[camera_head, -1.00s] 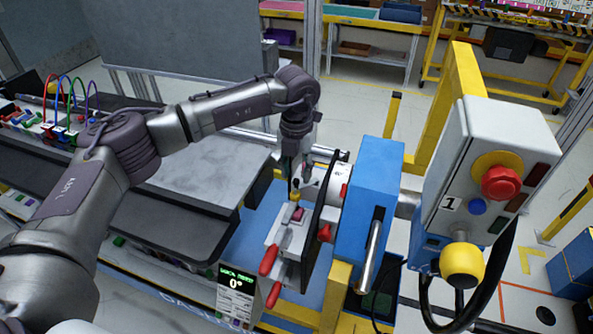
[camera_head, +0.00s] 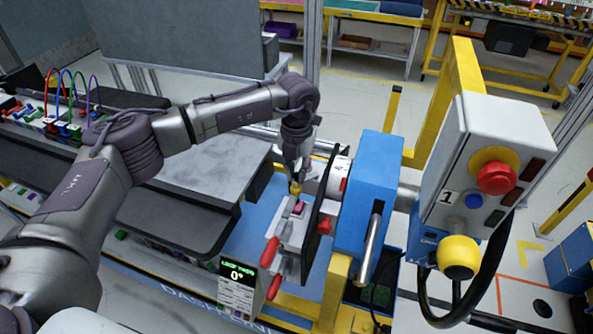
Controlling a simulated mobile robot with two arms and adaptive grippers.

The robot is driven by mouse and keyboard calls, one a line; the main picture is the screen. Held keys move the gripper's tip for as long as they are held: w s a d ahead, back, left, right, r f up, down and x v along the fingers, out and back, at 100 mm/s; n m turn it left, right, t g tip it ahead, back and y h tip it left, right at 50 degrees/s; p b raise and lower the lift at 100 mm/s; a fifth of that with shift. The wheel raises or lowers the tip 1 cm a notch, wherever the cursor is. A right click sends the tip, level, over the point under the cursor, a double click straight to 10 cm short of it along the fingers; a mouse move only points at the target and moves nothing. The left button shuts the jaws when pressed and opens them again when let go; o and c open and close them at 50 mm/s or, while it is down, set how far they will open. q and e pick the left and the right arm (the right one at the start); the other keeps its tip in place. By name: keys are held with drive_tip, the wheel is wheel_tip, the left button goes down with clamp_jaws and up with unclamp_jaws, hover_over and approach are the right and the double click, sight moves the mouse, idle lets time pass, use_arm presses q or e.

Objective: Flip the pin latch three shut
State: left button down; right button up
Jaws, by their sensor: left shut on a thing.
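The fixture plate (camera_head: 292,232) stands tilted in the middle of the view, with two red-handled levers (camera_head: 271,251) at its lower left side and a red knob (camera_head: 323,227) at its right. My left gripper (camera_head: 295,180) reaches down to the plate's upper end. It is shut on a small yellow-tipped part (camera_head: 295,188), which looks like a latch pin. The jaws and the rest of this part are mostly hidden and small. I cannot tell which latch is number three. My right gripper is not in view.
A blue block (camera_head: 367,195) with a metal handle stands right of the plate. A control box (camera_head: 485,170) with a red button is farther right. A small display (camera_head: 238,285) reading 0° is below left. A grey table (camera_head: 215,180) lies left of the plate.

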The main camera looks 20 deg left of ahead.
use_arm(q)
drive_tip(key=shift+w+a+f+m+b, duration=0.25)
drive_tip(key=shift+m+b, duration=0.35)
drive_tip(key=shift+b, duration=0.35)
drive_tip(key=shift+w+a+r+m+b, duration=0.1)
drive_tip(key=shift+w+a+m+b, duration=0.1)
drive_tip(key=shift+w+m+b, duration=0.7)
drive_tip(key=shift+w+a+r+m+b, duration=0.15)
drive_tip(key=shift+w+m+b, duration=0.15)
drive_tip(key=shift+m+b, duration=1.15)
drive_tip(key=shift+w+a+m+b, duration=0.2)
drive_tip(key=shift+w+m+b, duration=0.45)
drive_tip(key=shift+m, duration=0.9)
drive_tip(key=c, duration=1.1)
unclamp_jaws()
